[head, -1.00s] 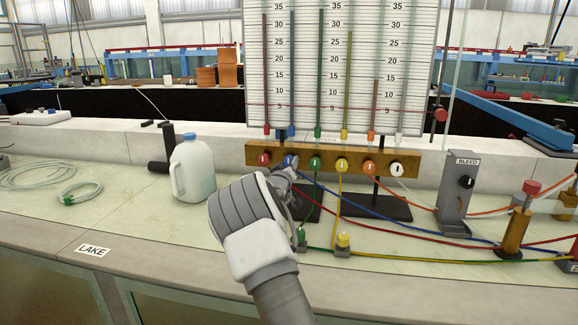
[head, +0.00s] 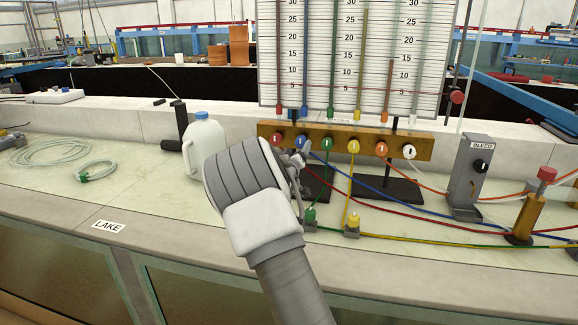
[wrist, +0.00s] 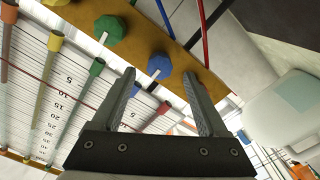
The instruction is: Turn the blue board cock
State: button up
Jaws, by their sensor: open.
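The blue board cock (head: 301,141) is the second from the left in a row on the brass manifold bar (head: 430,148), below the gauge board. In the wrist view the blue cock (wrist: 158,63), with a small white mark on its face, lies in line with the gap between the fingertips. My gripper (wrist: 159,76) is open, with one finger on each side of that line and nothing held. I cannot tell whether the fingers touch the cock. In the head view my gripper (head: 295,160) is just below the blue cock, partly hidden by my arm.
The red cock (head: 276,139) and green cock (head: 327,143) are close on either side. Coloured hoses hang below the bar. A white jug (head: 205,148) stands left of my arm. The bleed block (head: 468,178) is right. The counter at left front is clear.

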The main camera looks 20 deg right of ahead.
jog(key=p+v, duration=0.1)
jog(key=v, duration=1.1)
jog(key=shift+s+p, duration=0.15)
jog(key=shift+p, duration=0.15)
jog(key=shift+a, duration=0.1)
jog(key=s+a+r+g+y, duration=0.2)
jog(key=s+a+r+y, duration=0.1)
jog(key=s+a+y, duration=0.4)
jog(key=s+a+r+g+y, duration=0.2)
jog(key=s+a+g+y, duration=0.15)
jog(key=s, duration=0.55)
jog(key=s+a+g, duration=0.3)
jog(key=s+g, duration=0.1)
jog(key=s, duration=1.9)
notch_tip(320, 180, up, 16)
jog(key=p, duration=1.7)
jog(key=shift+s+d, duration=0.25)
jog(key=shift+s, duration=0.15)
